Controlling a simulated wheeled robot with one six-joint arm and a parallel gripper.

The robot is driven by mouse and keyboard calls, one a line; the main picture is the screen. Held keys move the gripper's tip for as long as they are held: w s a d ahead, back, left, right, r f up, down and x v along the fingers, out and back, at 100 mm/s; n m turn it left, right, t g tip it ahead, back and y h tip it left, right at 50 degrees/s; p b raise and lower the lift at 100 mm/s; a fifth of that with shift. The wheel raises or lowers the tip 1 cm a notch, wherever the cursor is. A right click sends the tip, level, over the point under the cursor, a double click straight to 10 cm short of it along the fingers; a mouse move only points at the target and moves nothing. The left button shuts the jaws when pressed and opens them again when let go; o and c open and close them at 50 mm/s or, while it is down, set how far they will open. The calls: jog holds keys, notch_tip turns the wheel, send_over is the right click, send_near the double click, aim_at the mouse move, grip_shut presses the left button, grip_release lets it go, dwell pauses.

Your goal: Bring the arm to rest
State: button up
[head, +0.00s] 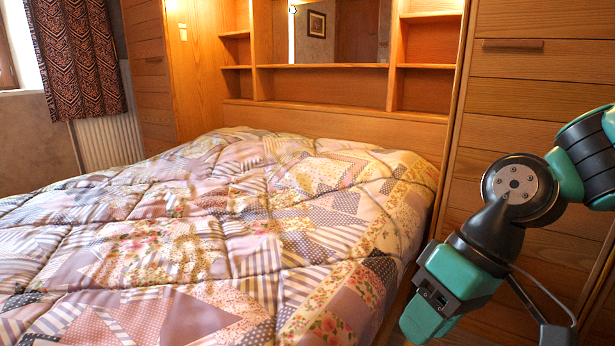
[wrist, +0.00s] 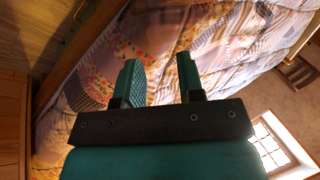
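My gripper (wrist: 157,80) shows in the wrist view with its two green fingers apart and nothing between them. Its dark crossbar spans the lower middle of that view. In the head view my arm is folded at the right, and the green gripper end (head: 430,318) points down beside the right edge of the bed. The fingertips are not clear in the head view.
A bed with a patchwork quilt (head: 200,240) fills the left and middle. Wooden cabinet doors (head: 560,90) stand close behind my arm. Open shelves (head: 428,75) and a mirror (head: 335,32) are at the headboard. A curtain (head: 75,50) hangs at the left.

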jog(key=s+r+n+h+p, duration=0.1)
jog(key=s+r+p, duration=0.1)
jog(key=s+r, duration=0.5)
notch_tip(320, 180, up, 35)
jog(key=s+p, duration=0.1)
jog(key=p, duration=3.6)
jog(key=shift+d+t, duration=0.4)
jog(key=shift+d, duration=0.05)
